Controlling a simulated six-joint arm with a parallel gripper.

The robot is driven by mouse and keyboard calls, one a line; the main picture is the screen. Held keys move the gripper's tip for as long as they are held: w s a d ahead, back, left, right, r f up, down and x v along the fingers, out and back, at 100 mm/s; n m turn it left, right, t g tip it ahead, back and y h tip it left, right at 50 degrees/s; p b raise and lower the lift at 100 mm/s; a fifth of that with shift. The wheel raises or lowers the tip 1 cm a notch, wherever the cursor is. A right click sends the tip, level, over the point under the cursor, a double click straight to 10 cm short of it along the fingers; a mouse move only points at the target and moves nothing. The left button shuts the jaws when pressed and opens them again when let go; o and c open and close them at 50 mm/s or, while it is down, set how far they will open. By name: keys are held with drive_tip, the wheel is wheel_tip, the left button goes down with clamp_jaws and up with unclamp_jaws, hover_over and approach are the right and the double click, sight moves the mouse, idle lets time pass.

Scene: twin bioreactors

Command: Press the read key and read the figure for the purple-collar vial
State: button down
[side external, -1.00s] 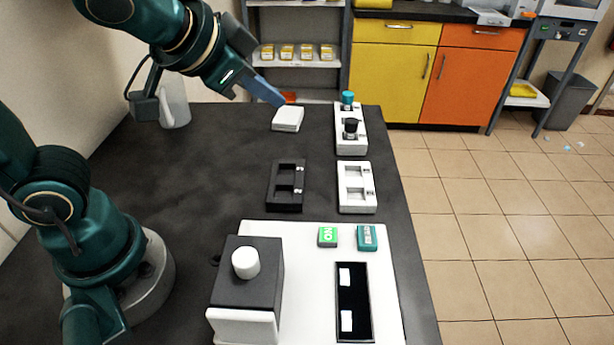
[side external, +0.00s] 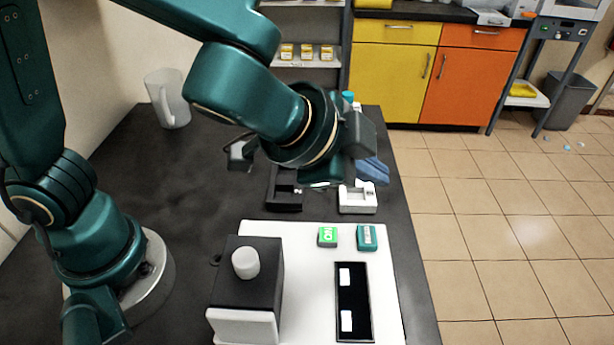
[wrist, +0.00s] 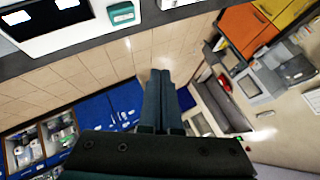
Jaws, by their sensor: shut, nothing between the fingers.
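My gripper (side external: 372,171) is shut and empty, with its blue fingers just above the white two-slot holder (side external: 357,205) in the side external view. In the wrist view my gripper (wrist: 161,78) has its fingers together, pointing out past the table edge over the floor. No purple collar can be made out in either view. A teal vial cap (side external: 348,96) shows behind my arm; the rest of its rack is hidden. A black box with a white round knob (side external: 245,263) stands at the front. I cannot tell which part is the read key.
A white board (side external: 310,290) carries a green block (side external: 327,237), a teal block (side external: 367,237) and a black tray (side external: 353,268) with two white pieces. A dark holder (side external: 283,204) lies beyond it. A frosted jug (side external: 167,98) stands at back left; the table's left middle is clear.

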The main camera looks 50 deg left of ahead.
sight(360, 238)
drive_tip(key=shift+f, duration=4.4)
drive_tip(key=shift+f, duration=0.4)
drive_tip(key=shift+f, duration=0.45)
drive_tip(key=shift+r, duration=0.85)
drive_tip(key=shift+r, duration=2.55)
